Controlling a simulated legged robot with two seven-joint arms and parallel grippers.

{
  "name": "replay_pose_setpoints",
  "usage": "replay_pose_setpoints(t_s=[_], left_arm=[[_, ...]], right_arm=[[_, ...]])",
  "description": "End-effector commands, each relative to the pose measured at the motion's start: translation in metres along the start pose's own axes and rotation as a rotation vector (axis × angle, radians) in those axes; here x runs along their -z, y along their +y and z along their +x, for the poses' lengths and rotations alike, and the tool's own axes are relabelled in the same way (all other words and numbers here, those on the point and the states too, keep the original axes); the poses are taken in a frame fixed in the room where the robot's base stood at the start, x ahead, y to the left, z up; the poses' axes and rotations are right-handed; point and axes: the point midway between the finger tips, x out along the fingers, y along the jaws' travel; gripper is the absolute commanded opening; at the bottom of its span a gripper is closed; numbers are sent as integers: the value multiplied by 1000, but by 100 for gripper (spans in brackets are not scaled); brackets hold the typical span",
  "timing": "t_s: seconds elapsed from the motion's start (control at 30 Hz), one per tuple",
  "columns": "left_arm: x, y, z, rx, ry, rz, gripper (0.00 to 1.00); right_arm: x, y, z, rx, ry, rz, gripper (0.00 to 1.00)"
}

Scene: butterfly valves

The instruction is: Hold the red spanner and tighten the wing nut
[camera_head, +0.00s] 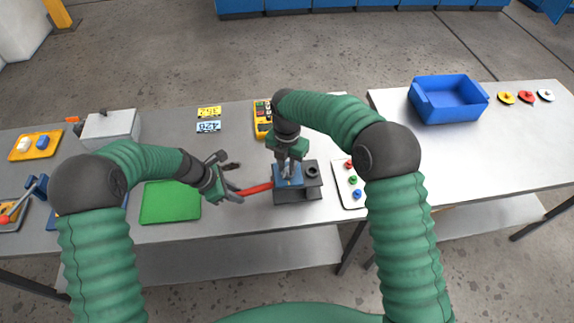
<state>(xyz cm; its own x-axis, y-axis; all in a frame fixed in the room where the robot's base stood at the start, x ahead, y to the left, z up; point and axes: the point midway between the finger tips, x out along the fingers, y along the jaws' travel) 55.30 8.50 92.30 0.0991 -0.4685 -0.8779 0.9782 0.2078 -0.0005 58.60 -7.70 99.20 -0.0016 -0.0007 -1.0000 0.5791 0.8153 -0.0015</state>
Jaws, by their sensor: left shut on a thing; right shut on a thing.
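The red spanner (256,189) lies level, with its left end in my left gripper (232,190) and its right end at the blue block of the dark fixture (297,194). My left gripper is shut on the spanner's handle. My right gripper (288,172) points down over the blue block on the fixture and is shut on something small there. The wing nut is hidden by the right gripper's fingers, so I cannot make out its shape. A dark round hole (311,171) shows on the fixture's right part.
A green mat (170,203) lies left of the fixture. A white tray (342,180) with coloured knobs is just right. A yellow case (262,118) stands behind. A blue bin (448,100) is on the right table. A grey box (110,127) stands at the left.

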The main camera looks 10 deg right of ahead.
Motion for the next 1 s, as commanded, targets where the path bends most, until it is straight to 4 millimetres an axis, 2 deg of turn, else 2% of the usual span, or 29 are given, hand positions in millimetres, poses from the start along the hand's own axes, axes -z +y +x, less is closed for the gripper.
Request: replay_pose_setpoints(t_s=[0.27, 1.0], left_arm=[[0, 0, 0, -1, 0, -1, 0], [-1, 0, 0, -1, -1, -1, 0]], right_arm=[[0, 2, -1, -4, -1, 205, 0], [-1, 5, -3, -8, 0, 909, 0]])
